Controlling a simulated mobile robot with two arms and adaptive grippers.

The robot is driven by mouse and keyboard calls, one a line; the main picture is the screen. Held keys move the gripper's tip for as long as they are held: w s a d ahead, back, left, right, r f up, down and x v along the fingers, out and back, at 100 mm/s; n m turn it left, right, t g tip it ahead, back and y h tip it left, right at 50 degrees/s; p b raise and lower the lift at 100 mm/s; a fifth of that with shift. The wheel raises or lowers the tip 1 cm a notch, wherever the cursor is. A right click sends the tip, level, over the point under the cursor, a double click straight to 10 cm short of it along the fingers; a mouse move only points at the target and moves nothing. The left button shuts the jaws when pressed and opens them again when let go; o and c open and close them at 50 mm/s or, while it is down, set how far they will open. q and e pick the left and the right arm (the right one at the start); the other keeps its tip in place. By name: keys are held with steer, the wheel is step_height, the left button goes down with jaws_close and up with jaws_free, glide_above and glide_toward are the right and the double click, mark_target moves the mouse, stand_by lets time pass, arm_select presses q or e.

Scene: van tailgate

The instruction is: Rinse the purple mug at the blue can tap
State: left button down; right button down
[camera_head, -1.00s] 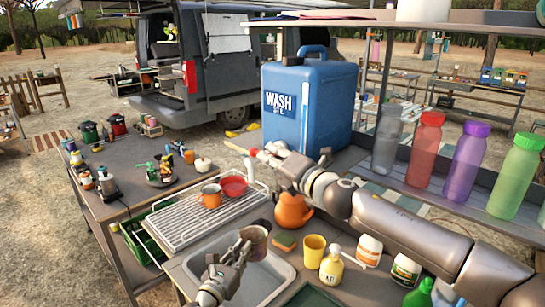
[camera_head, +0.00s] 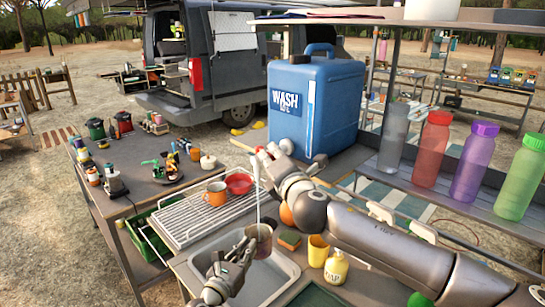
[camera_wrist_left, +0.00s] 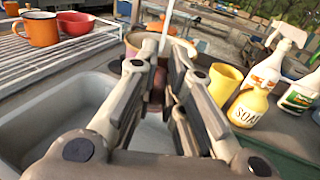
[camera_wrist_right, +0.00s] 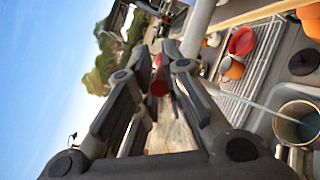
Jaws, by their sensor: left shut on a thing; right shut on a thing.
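The purple mug (camera_head: 259,238) is upright over the sink basin, with a thin water stream (camera_head: 257,196) falling into it. My left gripper (camera_head: 243,246) is shut on the mug's handle; the mug also shows in the left wrist view (camera_wrist_left: 160,44). In the right wrist view the mug (camera_wrist_right: 298,120) holds water. The blue can (camera_head: 315,110), labelled WASH, stands behind the sink. My right gripper (camera_head: 266,153) is shut on the red tap lever (camera_wrist_right: 158,82) in front of the can. My right arm hides much of the tap.
A drying rack (camera_head: 185,226) with an orange mug (camera_head: 216,194) and a red bowl (camera_head: 239,184) lies left of the sink (camera_head: 262,278). A sponge (camera_head: 290,240), yellow cup (camera_head: 318,251) and soap bottle (camera_head: 336,267) stand close on the right. Several bottles line the right shelf.

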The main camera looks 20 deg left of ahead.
steer(key=c, duration=1.5)
jaws_free()
steer(key=shift+d, duration=0.1)
steer(key=shift+v, duration=5.95)
